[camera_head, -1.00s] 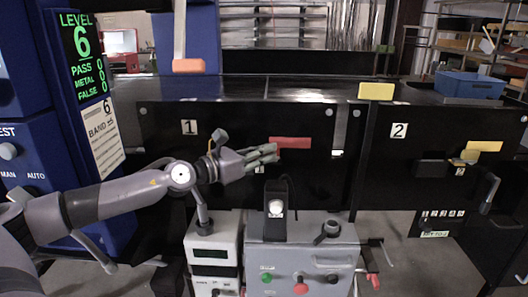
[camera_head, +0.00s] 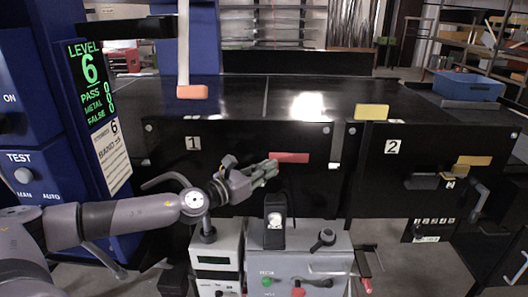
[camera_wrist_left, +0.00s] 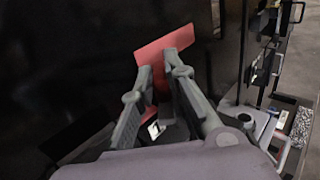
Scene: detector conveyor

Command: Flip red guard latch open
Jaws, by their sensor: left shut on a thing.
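The red guard latch (camera_head: 289,157) is a flat red bar on the black front panel marked 1. In the head view it lies nearly level, to the right of the number plate. My left gripper (camera_head: 272,169) comes from the left, and its fingertips meet the latch at its lower left. In the left wrist view, the red latch (camera_wrist_left: 163,46) looks like a T with a stem running down between the fingers of my left gripper (camera_wrist_left: 160,78), which are shut on it. The fingers hide part of the stem. My right gripper is in neither view.
A grey control box (camera_head: 300,262) with a black switch housing (camera_head: 275,222) stands below the gripper. A second panel to the right has a yellow latch (camera_head: 473,162) and a crank handle (camera_head: 479,200). A blue cabinet (camera_head: 30,100) stands close on the left.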

